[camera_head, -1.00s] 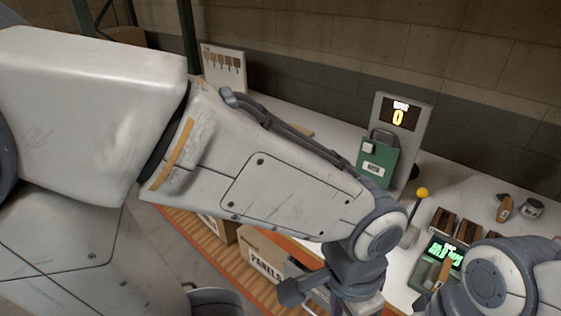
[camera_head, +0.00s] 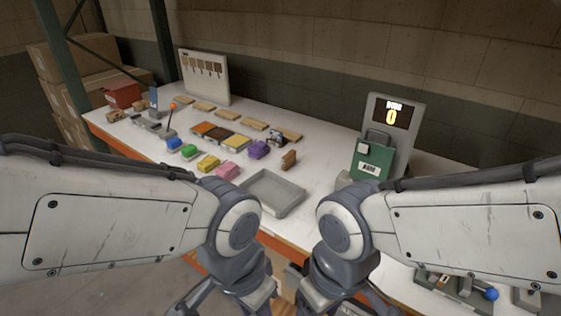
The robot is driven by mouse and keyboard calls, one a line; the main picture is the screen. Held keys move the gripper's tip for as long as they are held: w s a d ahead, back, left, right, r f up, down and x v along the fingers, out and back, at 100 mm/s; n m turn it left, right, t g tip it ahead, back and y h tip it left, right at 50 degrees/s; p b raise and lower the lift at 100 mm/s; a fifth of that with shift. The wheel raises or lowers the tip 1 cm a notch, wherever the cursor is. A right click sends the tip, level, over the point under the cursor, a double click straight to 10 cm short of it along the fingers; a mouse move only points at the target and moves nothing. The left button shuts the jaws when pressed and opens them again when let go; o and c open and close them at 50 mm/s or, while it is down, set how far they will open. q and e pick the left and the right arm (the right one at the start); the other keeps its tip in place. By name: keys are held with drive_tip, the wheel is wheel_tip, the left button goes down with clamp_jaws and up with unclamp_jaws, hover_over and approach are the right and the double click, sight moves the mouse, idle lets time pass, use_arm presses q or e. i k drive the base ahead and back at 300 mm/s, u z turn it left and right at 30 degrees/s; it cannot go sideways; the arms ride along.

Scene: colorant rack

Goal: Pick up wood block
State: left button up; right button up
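Several flat light wood pieces lie in a row at the back of the white table; one wood piece (camera_head: 254,124) is near the middle and another (camera_head: 289,135) is at the row's right end. A small brown wood block (camera_head: 289,160) stands alone on the table, right of a purple item. I cannot tell which one is the task's wood block. My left gripper (camera_head: 232,300) and my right gripper (camera_head: 322,298) hang low in front of the table edge, apart from all wood pieces. Their fingertips are cut off or hidden.
An empty grey tray (camera_head: 272,207) sits near the front edge. A green case (camera_head: 371,160) stands by a display (camera_head: 391,118) reading 0. A sample board (camera_head: 205,77) stands at the back.

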sight(289, 159)
drive_tip(key=u, duration=0.55)
drive_tip(key=k, duration=0.65)
drive_tip(key=u, duration=0.95)
drive_tip(key=i, duration=2.05)
drive_tip(key=z, duration=1.4)
drive_tip(key=i, duration=0.85)
drive_tip(key=z, duration=0.85)
